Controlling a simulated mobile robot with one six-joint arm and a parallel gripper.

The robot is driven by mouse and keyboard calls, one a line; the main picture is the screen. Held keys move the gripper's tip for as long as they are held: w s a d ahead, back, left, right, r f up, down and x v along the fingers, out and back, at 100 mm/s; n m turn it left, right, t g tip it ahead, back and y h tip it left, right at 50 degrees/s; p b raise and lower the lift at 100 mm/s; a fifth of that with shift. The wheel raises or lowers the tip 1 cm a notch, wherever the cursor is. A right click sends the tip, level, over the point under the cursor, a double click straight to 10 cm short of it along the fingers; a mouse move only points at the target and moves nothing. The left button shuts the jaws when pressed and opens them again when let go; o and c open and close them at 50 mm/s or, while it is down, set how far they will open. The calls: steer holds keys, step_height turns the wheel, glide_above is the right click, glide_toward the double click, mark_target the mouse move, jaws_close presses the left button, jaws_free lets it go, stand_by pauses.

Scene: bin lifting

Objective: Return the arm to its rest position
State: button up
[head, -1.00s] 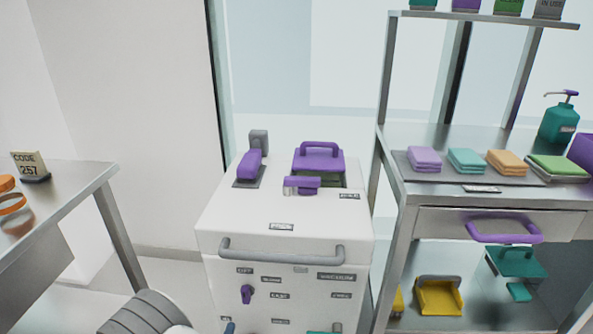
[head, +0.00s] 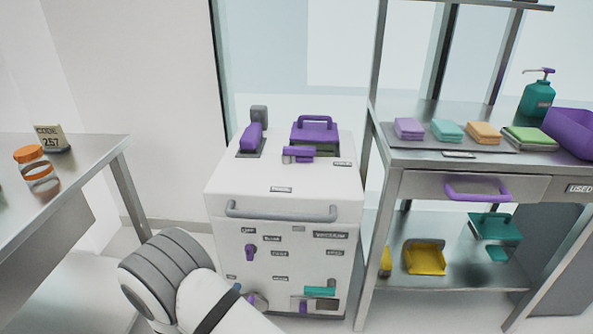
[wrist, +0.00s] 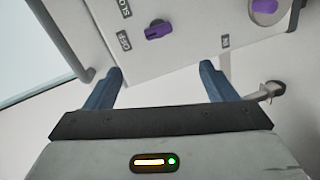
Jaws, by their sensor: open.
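My gripper (wrist: 160,88) shows in the wrist view with its two blue-grey fingers spread wide apart and nothing between them. Beyond the fingers is the white cabinet front (wrist: 195,45) with a purple knob (wrist: 158,29). In the head view my arm (head: 185,285) reaches in from the bottom, left of the white cabinet (head: 285,185).
A steel table (head: 95,150) with an orange-lidded jar (head: 31,153) stands at left. A steel shelf unit (head: 440,160) holds folded cloths, a teal pump bottle (head: 537,97) and a purple bin (head: 572,130) at right. Floor shows between table and cabinet.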

steer(key=w+d+r+m+g+y+p, duration=0.1)
steer(key=w+d+r+m+g+p, duration=0.15)
steer(key=r, duration=0.45)
steer(key=w+d+r+m+g+y+p, duration=0.1)
steer(key=w+r+m+p, duration=0.15)
steer(key=r, duration=0.35)
steer(key=w+d+r+m+g+y+p, duration=0.1)
steer(key=w+d+r+g+p, duration=0.15)
steer(key=r, duration=0.45)
steer(key=s+d+r+m+g+y+p, duration=0.1)
steer(key=s+d+r+m+p, duration=0.2)
steer(key=r, duration=0.4)
steer(key=s+d+r+g+p, duration=0.1)
steer(key=d+r+g+p, duration=0.15)
steer(key=d+r, duration=0.4)
steer(key=s+d+r+m+g+h+p, duration=0.2)
steer(key=s+d+r+m+p, duration=0.3)
steer(key=s+d+r, duration=0.9)
steer(key=s+d+g+p, duration=0.1)
steer(key=s+d, duration=0.1)
steer(key=s, duration=0.2)
steer(key=shift+s+d+m+g+h+p, duration=0.25)
steer(key=shift+m+g+h+p, duration=0.05)
steer(key=shift+g, duration=0.05)
steer(key=shift+r, duration=0.1)
steer(key=shift+c, duration=0.5)
